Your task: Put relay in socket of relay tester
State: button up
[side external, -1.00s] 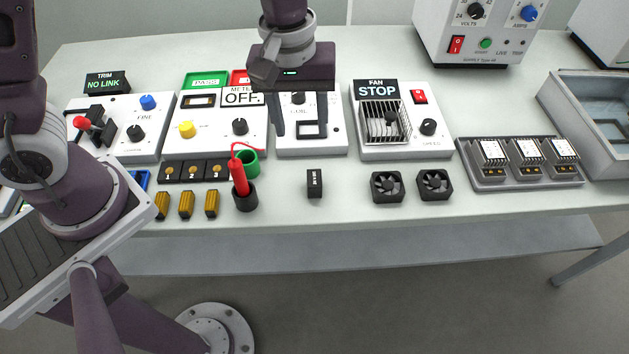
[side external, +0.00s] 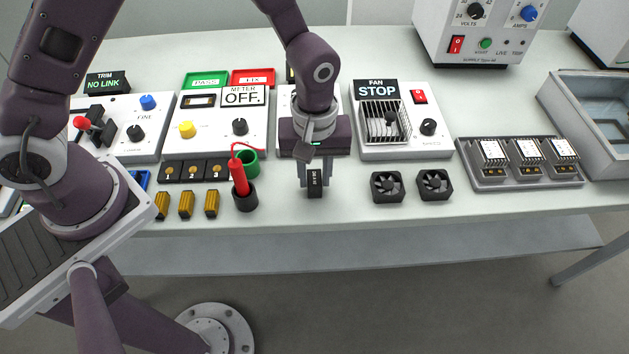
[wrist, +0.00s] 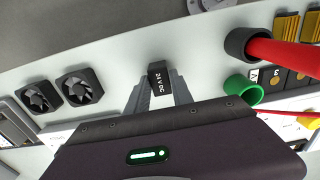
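The relay (side external: 315,186) is a small black block with a white "24V DC" label, standing on the table in front of the relay tester. It also shows in the wrist view (wrist: 158,78). My gripper (side external: 315,180) points down over it, with one finger on each side, close against the relay; the fingers (wrist: 159,88) look closed on it. The relay is still at table level. The relay tester (side external: 284,105) is a white box directly behind my gripper. My arm and gripper hide most of its top, including its socket.
A black cup with a red probe (side external: 241,188) and a green ring (side external: 247,163) stand close left. Two small black fans (side external: 387,187) lie to the right. The fan box (side external: 405,145) adjoins the tester's right, the meter box (side external: 222,145) its left.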

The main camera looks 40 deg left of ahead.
aim_at(315, 177)
grip_shut()
jog(key=shift+r, duration=0.1)
notch_tip(315, 177, up, 9)
jog(key=w+a+r+n, duration=0.4)
jog(key=w+a+n, duration=0.5)
jog(key=n, duration=0.9)
notch_tip(315, 177, down, 10)
jog(key=shift+w+a, duration=0.1)
